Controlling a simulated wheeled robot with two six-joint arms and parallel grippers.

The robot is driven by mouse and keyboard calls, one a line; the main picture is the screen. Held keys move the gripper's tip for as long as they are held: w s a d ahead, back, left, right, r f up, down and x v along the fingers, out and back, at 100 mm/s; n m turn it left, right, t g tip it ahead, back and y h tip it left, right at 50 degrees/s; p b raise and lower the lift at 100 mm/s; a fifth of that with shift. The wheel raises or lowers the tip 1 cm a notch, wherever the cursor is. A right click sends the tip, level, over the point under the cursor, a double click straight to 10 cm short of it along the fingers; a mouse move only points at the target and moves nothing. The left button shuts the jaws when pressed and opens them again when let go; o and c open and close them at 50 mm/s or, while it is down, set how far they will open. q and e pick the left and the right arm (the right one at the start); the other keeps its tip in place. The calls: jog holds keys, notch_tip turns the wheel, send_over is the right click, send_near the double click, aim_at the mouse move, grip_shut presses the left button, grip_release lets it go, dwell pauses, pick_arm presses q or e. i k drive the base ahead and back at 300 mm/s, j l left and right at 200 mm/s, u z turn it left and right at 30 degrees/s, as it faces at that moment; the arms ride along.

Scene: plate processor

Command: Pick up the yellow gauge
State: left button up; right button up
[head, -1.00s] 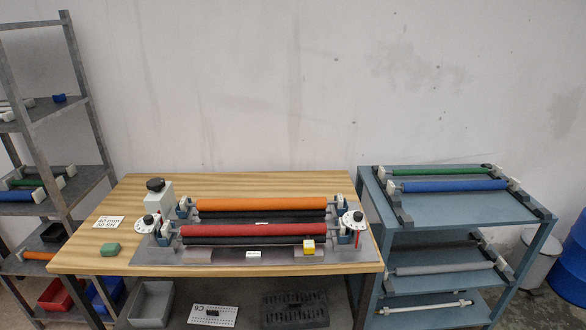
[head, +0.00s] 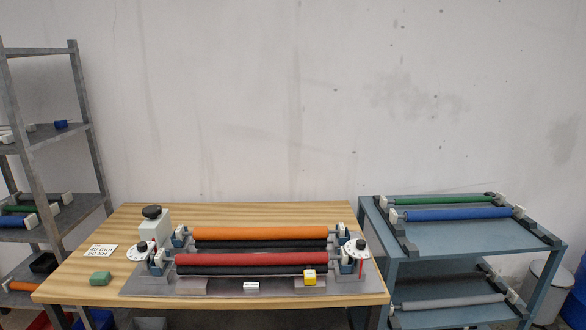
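The yellow gauge (head: 309,278) is a small block with a pale top. It sits at the front right of the roller machine's grey base plate (head: 225,286), just in front of the dark lower roller.
The machine's orange roller (head: 260,233) and red roller (head: 250,258) lie behind the gauge. A green block (head: 100,278) and a printed card (head: 89,251) lie on the wooden table (head: 95,219) at left. A blue cart (head: 450,263) stands right, a shelf rack (head: 86,140) left.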

aim_at(309, 277)
jog(key=i+l, duration=0.1)
jog(key=i, duration=0.3)
jog(key=i+l, duration=0.15)
jog(key=i, duration=0.25)
jog(key=i+l, duration=0.1)
jog(key=i, duration=0.3)
jog(key=u, duration=0.05)
